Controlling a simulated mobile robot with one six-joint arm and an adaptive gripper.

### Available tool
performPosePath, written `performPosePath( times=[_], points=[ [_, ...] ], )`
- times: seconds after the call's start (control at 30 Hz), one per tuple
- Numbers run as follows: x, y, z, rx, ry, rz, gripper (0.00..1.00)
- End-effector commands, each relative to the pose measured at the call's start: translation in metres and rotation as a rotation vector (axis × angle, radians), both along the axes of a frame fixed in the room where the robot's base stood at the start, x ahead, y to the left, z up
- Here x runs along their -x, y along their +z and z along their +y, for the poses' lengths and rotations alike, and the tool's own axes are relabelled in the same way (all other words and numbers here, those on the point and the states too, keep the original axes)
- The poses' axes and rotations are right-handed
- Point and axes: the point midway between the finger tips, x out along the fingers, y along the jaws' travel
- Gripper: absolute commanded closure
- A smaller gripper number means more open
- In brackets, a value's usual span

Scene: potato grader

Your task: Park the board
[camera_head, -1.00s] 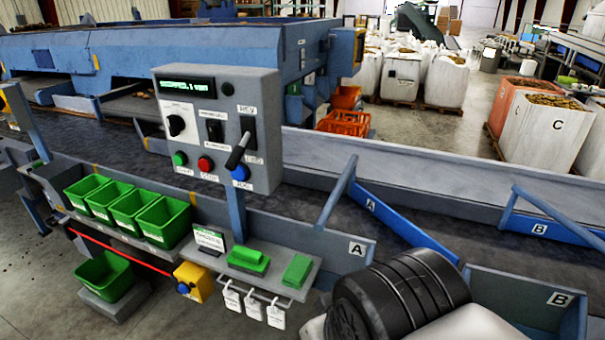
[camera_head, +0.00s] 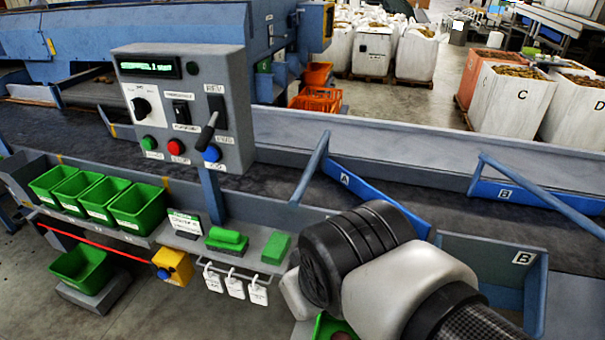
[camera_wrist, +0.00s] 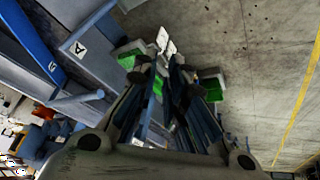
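Blue board A (camera_head: 372,197) and blue board B (camera_head: 512,196) lie along the conveyor in the head view, each with a slanted blue-grey bar, A's bar (camera_head: 310,165) and B's bar (camera_head: 540,195). In the wrist view a board (camera_wrist: 35,50) and a panel marked A (camera_wrist: 77,48) are at upper left. My gripper (camera_wrist: 166,66) shows in the wrist view with a gap between its dark fingers. I see nothing clearly held. It appears apart from both boards. In the head view my arm's wrist hides part of the conveyor's near side, and the fingers are hidden.
A control box (camera_head: 185,108) with a lever and buttons stands at left. Green bins (camera_head: 138,208), green blocks (camera_head: 275,247) and white tags (camera_head: 235,287) line the near shelf. A grey bin marked B (camera_head: 523,258) is at right. Open floor shows in the wrist view.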

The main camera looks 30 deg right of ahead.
Motion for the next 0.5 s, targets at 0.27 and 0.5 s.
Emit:
performPosePath(
  times=[0.27, 0.5],
  points=[
    [-0.123, -0.007, -0.104, 0.404, 0.288, -0.127, 0.67],
    [-0.197, -0.045, -0.169, 0.699, 0.661, -0.242, 0.57]
  ],
)
